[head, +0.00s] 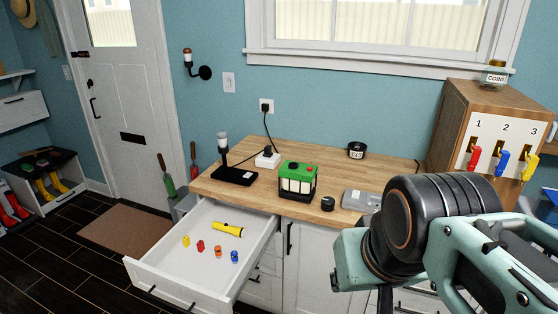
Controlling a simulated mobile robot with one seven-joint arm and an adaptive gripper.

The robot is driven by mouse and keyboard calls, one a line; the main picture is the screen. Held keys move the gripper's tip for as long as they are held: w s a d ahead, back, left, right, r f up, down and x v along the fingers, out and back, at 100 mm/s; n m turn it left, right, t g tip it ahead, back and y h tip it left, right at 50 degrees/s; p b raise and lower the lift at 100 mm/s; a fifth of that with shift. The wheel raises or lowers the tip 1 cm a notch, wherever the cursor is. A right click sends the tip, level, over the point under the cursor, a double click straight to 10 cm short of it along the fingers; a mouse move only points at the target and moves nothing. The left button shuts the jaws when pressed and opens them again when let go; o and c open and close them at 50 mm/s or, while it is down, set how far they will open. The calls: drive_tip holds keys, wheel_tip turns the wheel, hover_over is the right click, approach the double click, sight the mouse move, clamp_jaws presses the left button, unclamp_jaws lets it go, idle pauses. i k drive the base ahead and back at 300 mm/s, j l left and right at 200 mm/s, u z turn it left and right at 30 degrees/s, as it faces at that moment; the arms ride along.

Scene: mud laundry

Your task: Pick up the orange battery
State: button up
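The orange battery (218,251) is a small piece on the floor of the open white drawer (158,279), between a red battery (200,246) and a blue battery (234,257). A yellow battery (186,240) lies farther left. A yellow flashlight (227,229) with a black end lies behind them in the same drawer. My gripper (490,258) is in the lower right foreground, large and close to the camera, well to the right of the drawer. Its fingertips do not show clearly, so its opening cannot be told. Nothing is seen held.
The wooden counter (215,183) carries a black lamp (235,175), a green-topped lantern (298,180), a black puck (327,203) and a grey box (360,200). The space above the drawer is clear.

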sight(219, 255)
drive_tip(key=j+u, duration=0.15)
drive_tip(key=u, duration=0.55)
drive_tip(key=i+j+z, duration=0.35)
drive_tip(key=j, duration=0.35)
drive_tip(key=i+j+z, duration=0.35)
drive_tip(key=j, duration=0.4)
drive_tip(key=i+j+z, duration=0.25)
drive_tip(key=j, duration=0.3)
drive_tip(key=i+j, duration=0.2)
drive_tip(key=i, duration=0.25)
